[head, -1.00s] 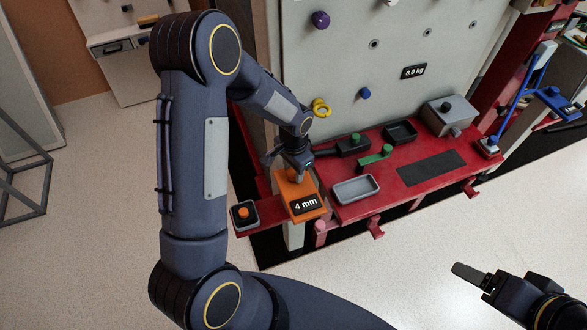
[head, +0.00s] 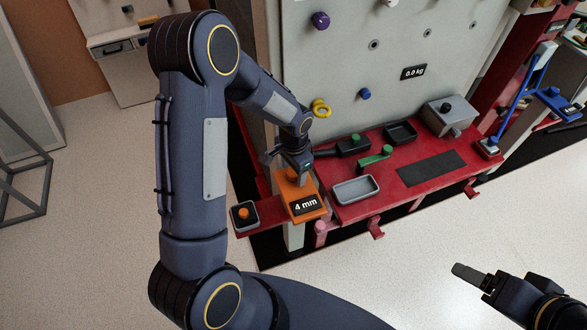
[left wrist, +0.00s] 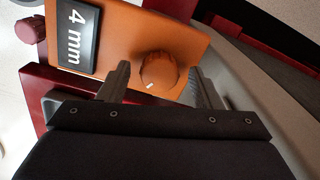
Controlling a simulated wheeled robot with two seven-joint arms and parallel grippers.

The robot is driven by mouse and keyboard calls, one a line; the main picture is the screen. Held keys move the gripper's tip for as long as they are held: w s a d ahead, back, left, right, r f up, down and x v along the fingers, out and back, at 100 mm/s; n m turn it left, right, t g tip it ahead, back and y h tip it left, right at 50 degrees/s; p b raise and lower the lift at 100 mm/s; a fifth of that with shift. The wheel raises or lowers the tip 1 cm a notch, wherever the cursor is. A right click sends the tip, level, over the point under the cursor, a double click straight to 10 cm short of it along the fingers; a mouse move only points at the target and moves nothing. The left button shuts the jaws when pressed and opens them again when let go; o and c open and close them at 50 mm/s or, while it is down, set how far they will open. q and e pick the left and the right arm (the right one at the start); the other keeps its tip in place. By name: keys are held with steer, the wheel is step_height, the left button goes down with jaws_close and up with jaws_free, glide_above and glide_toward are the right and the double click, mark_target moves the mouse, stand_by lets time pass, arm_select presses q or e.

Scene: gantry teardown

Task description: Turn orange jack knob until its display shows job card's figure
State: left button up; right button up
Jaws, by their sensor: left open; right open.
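The orange jack (head: 306,203) sits at the left end of the red bench, and its display (head: 306,205) reads "4 mm". In the left wrist view its round orange knob (left wrist: 159,70) shows a white mark near its lower edge. My left gripper (head: 296,172) is over the jack; in the left wrist view its open fingers (left wrist: 160,82) stand on both sides of the knob, with a gap showing on each side. The knob is hidden in the head view. My right gripper (head: 472,275) is open and empty at the lower right, away from the bench. I can make out no readable job card.
A panel display (head: 414,72) reads "0.0 kg". Open floor lies in front.

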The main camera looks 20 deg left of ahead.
mark_target(293, 172)
arm_select(q)
step_height(293, 172, up, 8)
steer(key=shift+f+p, duration=0.1)
steer(key=shift+p, duration=0.4)
stand_by(0.4)
steer(key=s+d+r+n+t+h+p, duration=0.1)
steer(key=s+r+n+t+h+p, duration=0.2)
steer(key=s+r, duration=1.9)
step_height(293, 172, up, 3)
steer(key=n+t+p, duration=0.2)
steer(key=n+p, duration=0.2)
steer(key=p, duration=0.2)
steer(key=shift+n+t+h+p, duration=0.3)
steer(key=shift+n+h+p, duration=0.05)
steer(key=shift+n+h, duration=0.05)
steer(key=shift+w+d, duration=0.1)
